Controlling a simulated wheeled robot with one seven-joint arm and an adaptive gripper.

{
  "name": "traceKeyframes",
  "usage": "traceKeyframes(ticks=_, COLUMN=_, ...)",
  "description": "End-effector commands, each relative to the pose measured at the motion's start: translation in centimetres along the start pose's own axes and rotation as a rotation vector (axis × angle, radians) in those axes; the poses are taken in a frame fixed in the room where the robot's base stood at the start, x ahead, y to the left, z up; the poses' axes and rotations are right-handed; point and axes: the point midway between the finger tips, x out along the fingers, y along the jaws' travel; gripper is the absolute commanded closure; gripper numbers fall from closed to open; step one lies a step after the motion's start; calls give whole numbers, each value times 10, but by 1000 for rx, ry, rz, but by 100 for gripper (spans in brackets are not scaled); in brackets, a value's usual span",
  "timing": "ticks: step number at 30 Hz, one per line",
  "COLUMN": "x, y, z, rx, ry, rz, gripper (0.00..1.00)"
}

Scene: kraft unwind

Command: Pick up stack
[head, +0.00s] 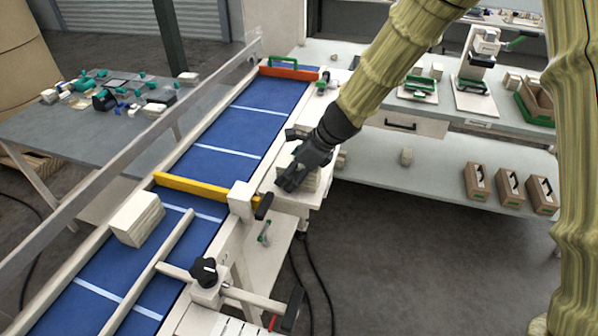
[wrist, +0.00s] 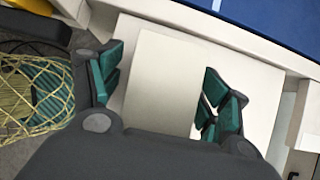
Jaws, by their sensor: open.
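A pale block-shaped stack (head: 312,183) sits on a white side shelf beside the blue conveyor, partly hidden by my gripper (head: 293,178) in the head view. In the wrist view the stack's flat pale top (wrist: 163,75) lies between the two teal-padded fingers of my gripper (wrist: 160,72). The fingers are open, one on each side of it. The right finger appears close to the stack's edge; I cannot tell whether either finger touches it. Another pale stack (head: 137,219) lies on the conveyor, left of the shelf.
The blue conveyor (head: 228,135) has a yellow bar (head: 190,187) across it and a red-orange bar (head: 289,72) at its far end. A clamp with a black knob (head: 206,271) stands near the front. A grey bench (head: 440,178) with wooden boxes is at the right.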

Motion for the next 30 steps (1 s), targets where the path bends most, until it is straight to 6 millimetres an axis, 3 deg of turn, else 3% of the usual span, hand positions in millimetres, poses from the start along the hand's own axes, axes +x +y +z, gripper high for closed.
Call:
traceKeyframes(ticks=5, x=0, y=0, z=0, rx=0, ry=0, rz=0, gripper=24)
traceKeyframes(ticks=14, x=0, y=0, z=0, rx=0, ry=0, rz=0, gripper=75)
traceKeyframes(ticks=30, x=-7, y=0, z=4, rx=-1, ry=1, rz=-2, gripper=76)
